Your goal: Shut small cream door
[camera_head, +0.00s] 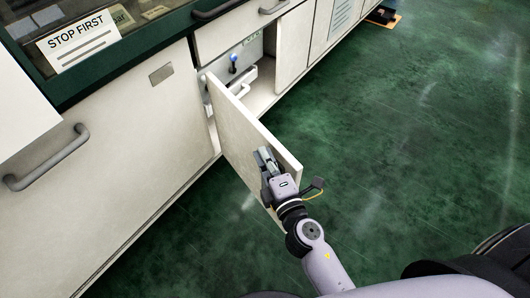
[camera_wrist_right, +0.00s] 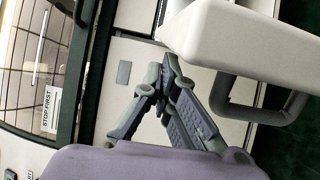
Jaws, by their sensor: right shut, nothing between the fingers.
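The small cream door (camera_head: 240,138) stands open, swung out from the cabinet front toward me. My right gripper (camera_head: 264,156) is shut and empty beside the door's outer end, in front of its left face. In the right wrist view the closed fingers (camera_wrist_right: 168,80) lie just below a thick cream panel edge (camera_wrist_right: 250,38), likely this door. A grey bar handle (camera_wrist_right: 262,112) shows beside the fingers there. Whether the gripper touches the door cannot be told. My left gripper is not in view.
A STOP FIRST sign (camera_head: 78,41) stands above. The green floor (camera_head: 400,140) to the right is largely clear.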

